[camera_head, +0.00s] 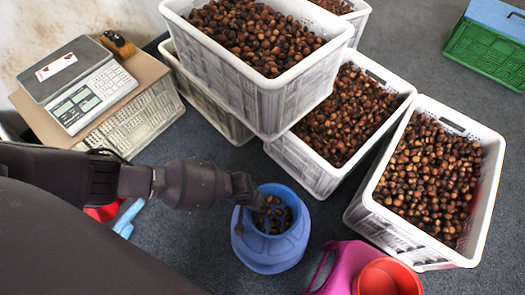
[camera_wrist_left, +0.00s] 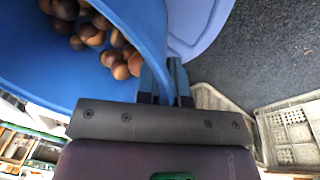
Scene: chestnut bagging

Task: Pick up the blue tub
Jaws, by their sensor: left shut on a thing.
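The blue tub (camera_head: 272,252) stands upright on or close to the grey floor at the lower middle of the head view, with some chestnuts inside. My left gripper (camera_head: 243,205) comes from the left and is shut on the tub's left rim. In the left wrist view the fingers of my left gripper (camera_wrist_left: 165,80) pinch the wall of the blue tub (camera_wrist_left: 60,85), one on each side. Chestnuts show inside it. Whether the tub's base touches the floor I cannot tell. My right gripper is not in view.
White crates full of chestnuts stand behind and to the right, including a stacked one (camera_head: 270,105) and a right one (camera_head: 400,238). A red bowl (camera_head: 388,277) and a pink item (camera_head: 340,268) lie close on the right. A scale (camera_head: 80,85) is at left.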

